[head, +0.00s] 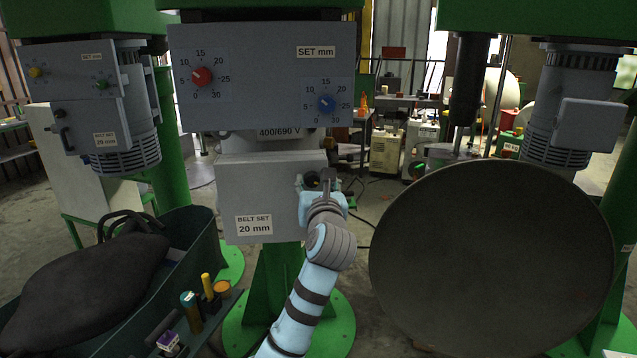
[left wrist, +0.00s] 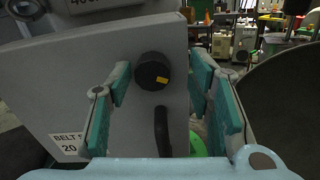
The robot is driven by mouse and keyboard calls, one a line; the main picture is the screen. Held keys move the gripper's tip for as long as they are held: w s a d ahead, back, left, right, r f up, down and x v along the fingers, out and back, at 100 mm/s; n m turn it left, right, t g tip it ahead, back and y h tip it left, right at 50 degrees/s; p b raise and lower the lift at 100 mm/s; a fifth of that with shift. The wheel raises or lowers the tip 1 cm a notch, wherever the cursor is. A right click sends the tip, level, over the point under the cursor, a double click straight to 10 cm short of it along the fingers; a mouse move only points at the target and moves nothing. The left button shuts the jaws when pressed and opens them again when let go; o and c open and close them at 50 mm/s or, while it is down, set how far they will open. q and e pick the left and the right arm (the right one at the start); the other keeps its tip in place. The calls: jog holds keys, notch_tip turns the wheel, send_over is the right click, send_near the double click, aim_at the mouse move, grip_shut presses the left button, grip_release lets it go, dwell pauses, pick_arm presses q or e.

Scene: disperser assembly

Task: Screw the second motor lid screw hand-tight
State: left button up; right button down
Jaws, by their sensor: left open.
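The motor lid is a grey plate (head: 270,190) with a "BELT SET 20 mm" label, in the middle of the head view; it also fills the left of the left wrist view (left wrist: 60,85). A black round screw knob (left wrist: 153,71) with a yellow mark sits near the lid's right edge. A dark curved handle (left wrist: 163,130) shows below it. My left gripper (head: 320,182) is open at the lid's right edge, its teal-padded fingers (left wrist: 160,88) on either side of the knob, with no contact visible. In the head view the gripper hides most of the knob. My right gripper is not in view.
Above the lid is a grey panel (head: 250,60) with a red and a blue dial. A large dark disc (head: 490,260) stands close at the right. A green bin (head: 190,222) holding a dark sack (head: 90,285) and a tool rack (head: 200,325) are at lower left.

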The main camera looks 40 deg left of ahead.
pick_arm(q)
jog(key=shift+s+r, duration=0.25)
jog(key=shift+s, duration=0.35)
jog(key=shift+a, duration=0.1)
jog(key=c, duration=0.3)
jog(key=shift+w+f, duration=0.15)
jog(key=shift+w, duration=0.1)
jog(key=c, duration=0.7)
grip_shut()
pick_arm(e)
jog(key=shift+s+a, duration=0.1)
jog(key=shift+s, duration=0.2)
